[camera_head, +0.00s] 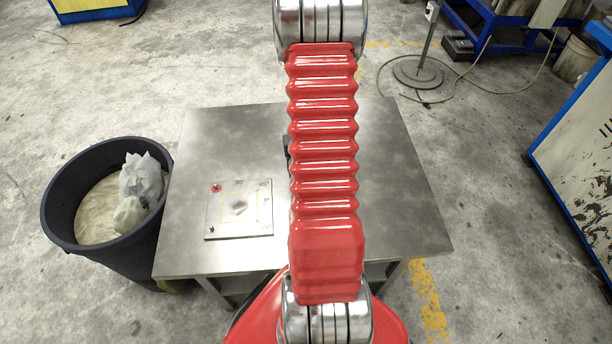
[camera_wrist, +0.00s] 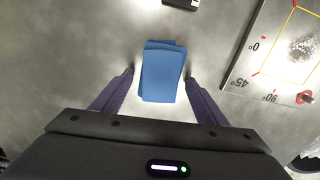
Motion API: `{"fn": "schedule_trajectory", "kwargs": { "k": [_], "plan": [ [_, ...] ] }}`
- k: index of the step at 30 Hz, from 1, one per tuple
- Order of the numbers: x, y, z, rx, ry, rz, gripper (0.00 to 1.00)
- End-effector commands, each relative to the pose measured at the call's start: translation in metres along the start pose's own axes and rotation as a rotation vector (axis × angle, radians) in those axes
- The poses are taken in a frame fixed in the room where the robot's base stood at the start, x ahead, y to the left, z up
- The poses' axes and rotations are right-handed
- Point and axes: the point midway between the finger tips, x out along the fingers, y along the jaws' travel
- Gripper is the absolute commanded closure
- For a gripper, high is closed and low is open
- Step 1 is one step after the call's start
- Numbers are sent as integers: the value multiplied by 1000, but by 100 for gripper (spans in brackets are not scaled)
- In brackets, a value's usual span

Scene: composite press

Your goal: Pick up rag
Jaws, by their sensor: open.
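A blue folded rag (camera_wrist: 162,70) lies on the grey metal table (camera_head: 400,190), seen in the wrist view. My gripper (camera_wrist: 159,77) is open and empty, with its two purple fingers on either side of the rag in the picture. The rag shows between the fingertips and reaches a little beyond them. I cannot tell whether the fingers are at table height or still above it. In the head view my red arm hides both the rag and the gripper.
A marked square plate (camera_head: 238,226) lies on the table left of my arm; it also shows at right in the wrist view (camera_wrist: 246,78). A black object (camera_wrist: 181,3) lies beyond the rag. A dark bin (camera_head: 100,255) with crumpled bags stands left of the table.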

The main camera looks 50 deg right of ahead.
Motion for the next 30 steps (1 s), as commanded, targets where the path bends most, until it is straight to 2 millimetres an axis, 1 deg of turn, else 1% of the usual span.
{"fn": "schedule_trajectory", "kwargs": {
  "k": [12, 30],
  "plan": [
    [0, 0, 0, 0, 0, 0, 33],
    [0, 0, 0, 1, 0, 0, 75]
  ]
}}
